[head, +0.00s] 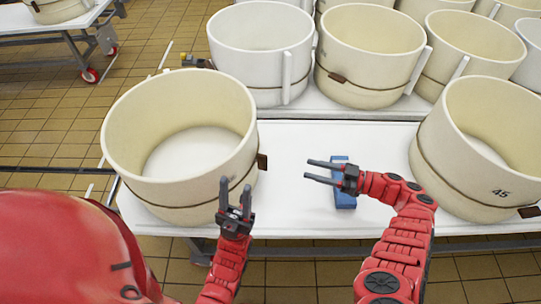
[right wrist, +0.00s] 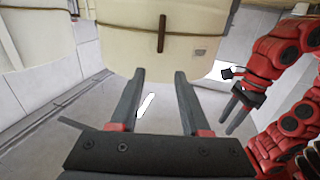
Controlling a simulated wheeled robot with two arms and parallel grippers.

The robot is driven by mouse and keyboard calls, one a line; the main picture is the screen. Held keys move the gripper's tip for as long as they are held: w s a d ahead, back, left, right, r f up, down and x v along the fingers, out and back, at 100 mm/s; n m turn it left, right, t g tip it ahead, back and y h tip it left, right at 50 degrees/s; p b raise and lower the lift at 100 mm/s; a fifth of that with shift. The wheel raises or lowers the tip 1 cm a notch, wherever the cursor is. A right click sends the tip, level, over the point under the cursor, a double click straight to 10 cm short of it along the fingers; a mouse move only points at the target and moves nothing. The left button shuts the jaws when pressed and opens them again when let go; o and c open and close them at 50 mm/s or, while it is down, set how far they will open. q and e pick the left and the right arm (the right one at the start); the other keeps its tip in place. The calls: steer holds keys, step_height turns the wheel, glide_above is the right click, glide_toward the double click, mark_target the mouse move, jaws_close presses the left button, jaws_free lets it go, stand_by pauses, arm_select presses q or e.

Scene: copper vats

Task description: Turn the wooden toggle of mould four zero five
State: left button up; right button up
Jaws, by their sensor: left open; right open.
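A large cream mould (head: 125,150) stands at the table's left front, with a strap around it and a brown wooden toggle (head: 262,162) on its right side. In the right wrist view, a toggle (right wrist: 161,33) stands upright on a cream mould wall (right wrist: 120,40), with a small unreadable mark to its right. Another mould (head: 450,150) at the right shows a number like "45" and a toggle (head: 529,212). No clear "405" is legible. My right gripper (head: 307,169) is open and empty, pointing left, apart from the left mould's toggle. My left gripper (head: 235,186) is open and empty before the left mould.
A blue block (head: 344,196) lies on the white table (head: 290,145) behind my right gripper. Several more moulds stand on a surface behind, one with a toggle (head: 338,78). A wheeled table (head: 50,22) stands at the far left on the tiled floor.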

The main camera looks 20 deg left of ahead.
mark_target(267, 158)
steer(key=a+p, duration=0.1)
steer(key=a, duration=1.3)
steer(key=shift+a, duration=0.3)
jaws_close()
